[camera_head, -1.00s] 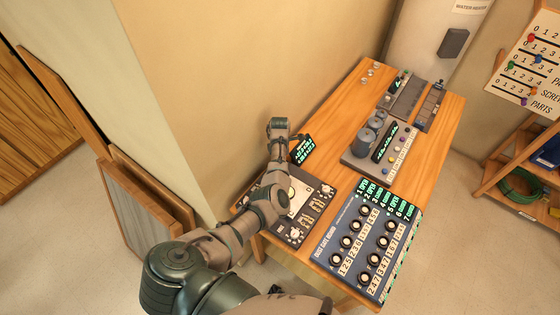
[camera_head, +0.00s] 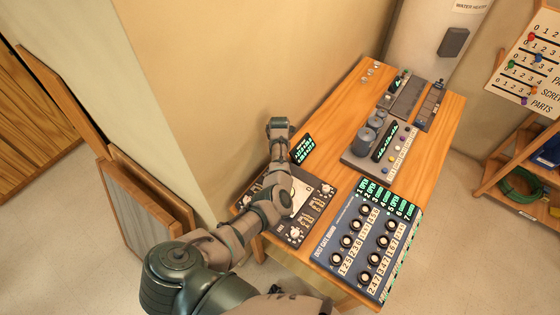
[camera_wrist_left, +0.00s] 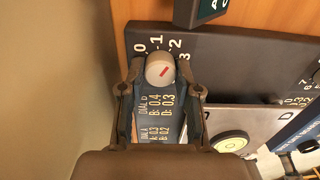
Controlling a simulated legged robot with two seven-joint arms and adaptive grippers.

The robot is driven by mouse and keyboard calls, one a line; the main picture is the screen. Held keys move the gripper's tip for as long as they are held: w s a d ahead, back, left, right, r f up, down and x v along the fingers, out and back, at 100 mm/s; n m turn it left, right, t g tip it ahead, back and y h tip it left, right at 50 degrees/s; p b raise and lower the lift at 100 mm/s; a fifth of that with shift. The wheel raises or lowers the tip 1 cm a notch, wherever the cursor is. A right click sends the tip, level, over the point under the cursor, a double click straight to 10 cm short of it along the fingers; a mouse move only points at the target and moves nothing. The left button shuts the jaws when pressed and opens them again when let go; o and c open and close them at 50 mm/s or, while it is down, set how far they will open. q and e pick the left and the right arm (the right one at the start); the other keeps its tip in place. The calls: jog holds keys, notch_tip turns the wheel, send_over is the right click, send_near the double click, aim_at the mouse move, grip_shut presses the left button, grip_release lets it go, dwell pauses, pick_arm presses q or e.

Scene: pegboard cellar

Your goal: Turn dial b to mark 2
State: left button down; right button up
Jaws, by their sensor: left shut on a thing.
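In the left wrist view a pale round dial knob (camera_wrist_left: 154,64) with a red pointer line sits on a dark panel (camera_wrist_left: 240,60) marked 0, 1, 2 and 3. The line points to the upper right, on the side of the 2 and 3; I cannot tell the exact mark. My left gripper (camera_wrist_left: 157,76) is shut on this knob, one finger on each side. In the head view the dark dial panel (camera_head: 319,206) lies partly under my left arm, which hides the gripper. My right gripper is out of view.
A dust gate board (camera_head: 345,256) with several knobs stands to the right of the panel. A small green-lit display (camera_head: 302,149) stands behind it. A grey unit with cylinders (camera_head: 358,166) is further back on the wooden table (camera_head: 340,120). The wall is close on the left.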

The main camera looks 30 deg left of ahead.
pick_arm(q)
jog(key=shift+d, duration=0.1)
dwell(0.3)
jog(key=c, duration=0.9)
grip_release()
jog(key=shift+w, duration=0.1)
jog(key=shift+o, duration=0.5)
jog(key=shift+w+f, duration=0.1)
jog(key=shift+f, duration=0.05)
notch_tip(320, 180, up, 12)
jog(key=shift+a, duration=0.2)
jog(key=shift+f, duration=0.1)
